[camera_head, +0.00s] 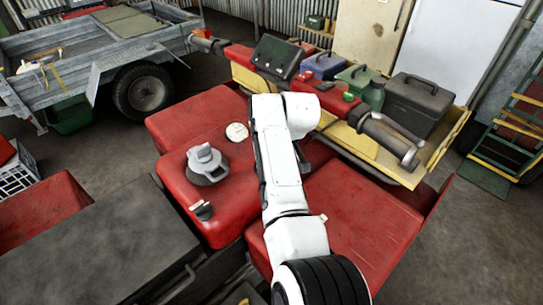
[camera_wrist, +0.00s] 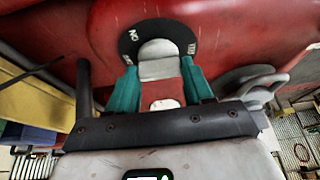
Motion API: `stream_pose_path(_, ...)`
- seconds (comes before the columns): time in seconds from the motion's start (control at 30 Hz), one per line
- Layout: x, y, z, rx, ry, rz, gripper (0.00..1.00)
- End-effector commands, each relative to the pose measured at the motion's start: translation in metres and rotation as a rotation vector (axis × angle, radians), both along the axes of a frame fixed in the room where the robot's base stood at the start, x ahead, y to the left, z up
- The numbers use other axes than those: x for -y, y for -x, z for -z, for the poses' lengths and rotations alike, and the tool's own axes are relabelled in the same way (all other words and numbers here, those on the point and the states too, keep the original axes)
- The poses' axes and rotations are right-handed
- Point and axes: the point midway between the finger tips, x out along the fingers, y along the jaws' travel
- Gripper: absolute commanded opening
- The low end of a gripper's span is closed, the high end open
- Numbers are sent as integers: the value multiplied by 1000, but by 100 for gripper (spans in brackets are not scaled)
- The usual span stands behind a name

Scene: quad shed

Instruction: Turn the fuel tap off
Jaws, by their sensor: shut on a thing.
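The fuel tap shows in the wrist view as a black dial plate (camera_wrist: 128,42) on a red body panel, with a pale grey lever (camera_wrist: 158,62) in its middle. The plate has white lettering; "ON" reads at its upper left, and smaller marks sit at its lower ends. My gripper (camera_wrist: 162,80) has its two teal fingers on either side of the lever, shut on it. A small pale piece with a red mark lies between the fingers, below the lever. In the head view the tap and my fingertips are hidden behind my white arm.
The red quad body carries a grey cap (camera_head: 207,163), a white round dial (camera_head: 237,132) and a small black fitting (camera_head: 203,210). A yellow rack (camera_head: 435,165) with several boxes, including a black case (camera_head: 418,105), stands beyond. A trailer (camera_head: 100,55) is at upper left.

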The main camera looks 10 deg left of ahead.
Motion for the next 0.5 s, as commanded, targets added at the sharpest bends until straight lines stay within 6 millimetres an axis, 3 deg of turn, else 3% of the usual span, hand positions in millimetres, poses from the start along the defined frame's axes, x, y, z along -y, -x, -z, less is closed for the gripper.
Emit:
stream_pose_path(0.03,0,0,0,1,-2,0,21)
stream_pose_path(0.07,0,0,0,2,-1,1,53)
stream_pose_path(0.1,0,0,0,2,-1,1,57)
stream_pose_path(0.3,0,0,0,1,0,1,76)
stream_pose_path(0.5,0,0,0,1,0,1,77)
